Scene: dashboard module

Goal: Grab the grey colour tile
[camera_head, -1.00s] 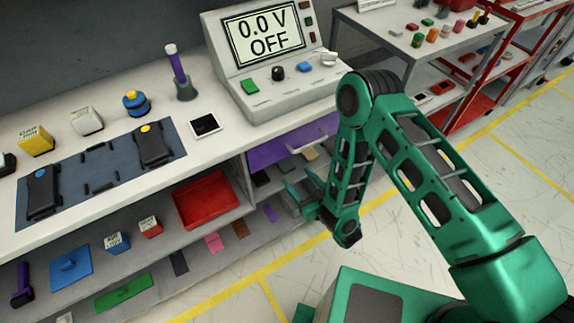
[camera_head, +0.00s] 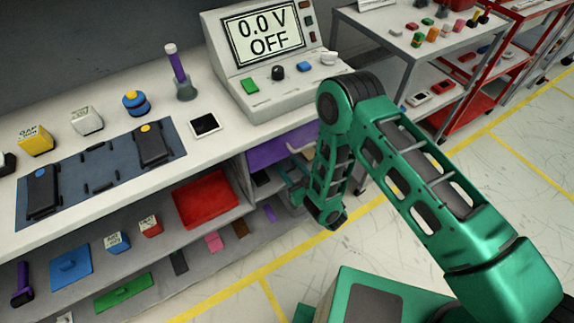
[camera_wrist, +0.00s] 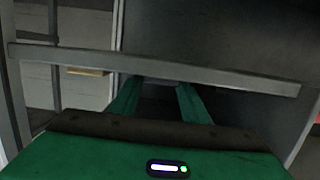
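My gripper (camera_wrist: 157,100) is open in the wrist view, its two green fingers apart and reaching under a grey horizontal bar. No held object shows between them; the space there is dark. A pale grey edge (camera_wrist: 160,82) shows just beyond the fingertips, but I cannot tell whether it is a tile. In the head view my gripper (camera_head: 288,192) is at the shelf opening under the purple drawer, partly hidden by my arm. A dark grey tile (camera_head: 179,262) lies on the lower shelf, left of the pink tile (camera_head: 213,242), brown tile (camera_head: 240,230) and purple tile (camera_head: 269,213).
The purple drawer (camera_head: 270,150) is just above my gripper. A red tray (camera_head: 205,199) is on the shelf to the left. In the wrist view, a grey bar (camera_wrist: 150,65) and dark panel are close. A small beige piece (camera_wrist: 88,71) lies at left. The floor is clear.

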